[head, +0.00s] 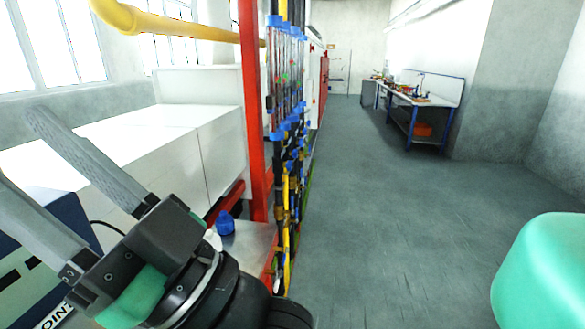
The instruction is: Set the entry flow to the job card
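A panel of upright clear tubes with blue fittings (287,75) stands edge-on left of centre; they look like flow meters, but their readings are too small to tell. Valves and yellow and black pipework (287,200) run below them. I cannot make out a job card. My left gripper (16,150) is at the lower left, its two grey fingers spread apart, pointing up and left, with nothing seen between them. It is in front of the white cabinets and left of the tube panel. My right gripper is not in view.
A red post (252,110) stands beside the panel, with a yellow pipe (185,27) overhead. A blue object (225,222) sits on a metal ledge. White cabinets (190,130) fill the left. The grey floor (400,230) is clear; a workbench (420,98) stands farther back.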

